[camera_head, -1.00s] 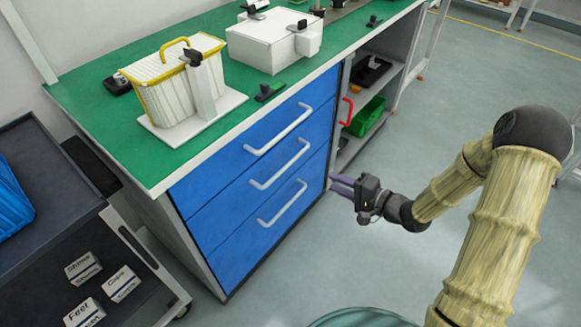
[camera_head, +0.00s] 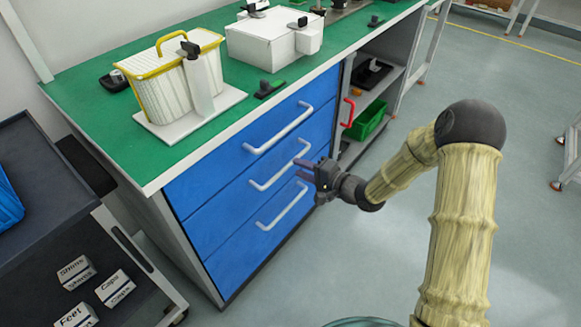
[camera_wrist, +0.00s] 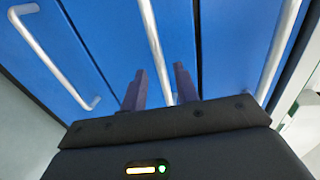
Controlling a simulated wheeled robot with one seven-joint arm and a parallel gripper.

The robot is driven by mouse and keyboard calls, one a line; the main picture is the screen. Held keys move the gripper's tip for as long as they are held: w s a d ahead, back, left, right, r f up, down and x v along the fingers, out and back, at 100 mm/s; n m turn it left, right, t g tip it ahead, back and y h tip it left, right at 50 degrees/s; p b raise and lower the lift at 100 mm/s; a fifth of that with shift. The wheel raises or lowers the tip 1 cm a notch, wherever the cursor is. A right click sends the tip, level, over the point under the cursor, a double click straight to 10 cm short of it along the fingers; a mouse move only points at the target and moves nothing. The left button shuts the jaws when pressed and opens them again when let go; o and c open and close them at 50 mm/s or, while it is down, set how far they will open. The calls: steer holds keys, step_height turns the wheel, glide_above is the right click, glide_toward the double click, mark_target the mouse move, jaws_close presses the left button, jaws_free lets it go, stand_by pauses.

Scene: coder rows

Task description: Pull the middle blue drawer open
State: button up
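The middle blue drawer (camera_head: 232,202) is shut, flush with the blue drawers above and below it. Its pale bar handle (camera_head: 270,182) runs across its front. My gripper (camera_head: 301,169) is open in front of the cabinet, its fingertips near the right end of this handle. In the wrist view, my gripper (camera_wrist: 160,84) has its two dark fingers apart, and the middle handle (camera_wrist: 152,35) runs down between them in the picture. I cannot tell whether the fingers touch it. My gripper hides part of the drawer front in the head view.
The upper handle (camera_head: 278,130) and lower handle (camera_head: 283,206) lie close by. A green-topped bench (camera_head: 185,150) holds a yellow-rimmed basket (camera_head: 165,100) and a white box (camera_head: 270,42). A dark cart (camera_head: 45,200) stands left.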

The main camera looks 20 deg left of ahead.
mark_target(290, 162)
steer(key=b+x, duration=0.1)
steer(key=x, duration=0.4)
steer(key=shift+c, duration=0.2)
jaws_close()
